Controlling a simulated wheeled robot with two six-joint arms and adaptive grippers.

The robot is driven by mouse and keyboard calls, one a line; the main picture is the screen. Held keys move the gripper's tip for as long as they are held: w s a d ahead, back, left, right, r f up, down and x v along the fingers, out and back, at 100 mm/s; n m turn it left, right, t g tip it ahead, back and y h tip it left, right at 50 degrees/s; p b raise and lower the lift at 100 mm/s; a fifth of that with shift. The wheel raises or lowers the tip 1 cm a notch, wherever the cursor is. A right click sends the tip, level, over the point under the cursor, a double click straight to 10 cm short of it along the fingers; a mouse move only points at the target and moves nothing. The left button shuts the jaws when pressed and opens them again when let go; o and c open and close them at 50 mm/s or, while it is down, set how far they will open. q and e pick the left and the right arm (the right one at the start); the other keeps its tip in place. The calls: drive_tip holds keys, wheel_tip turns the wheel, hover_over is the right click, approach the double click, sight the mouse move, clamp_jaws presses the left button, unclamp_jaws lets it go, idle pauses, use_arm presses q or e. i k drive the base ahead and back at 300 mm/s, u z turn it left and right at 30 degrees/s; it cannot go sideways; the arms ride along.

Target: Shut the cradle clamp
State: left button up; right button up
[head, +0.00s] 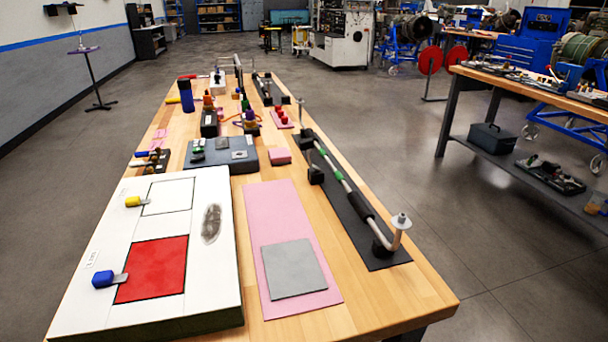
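A bent metal tube (345,182) with green bands lies along a black mat (375,252) on the right side of the bench. Small black blocks (316,175) sit at the tube along its length and look like its cradle. A thin upright piece (301,112) stands at the far end, above another black block (307,138). It may be a clamp part, but it is too small to tell whether it is open or shut. The tube's near end bends up to a round metal fitting (401,221). Neither of my grippers is in view.
A white panel (215,270) with a red square fills the near left of the wooden bench. A pink mat (266,208) with a grey plate (293,268) lies beside it. A dark case (222,153) and several small tools stand farther back. The near right bench corner is clear.

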sight(308, 143)
drive_tip(key=z, duration=0.55)
drive_tip(key=k, duration=1.35)
drive_tip(key=z, duration=0.15)
drive_tip(key=i, duration=0.35)
drive_tip(key=u, duration=0.9)
drive_tip(key=i, duration=0.6)
drive_tip(key=u, duration=0.4)
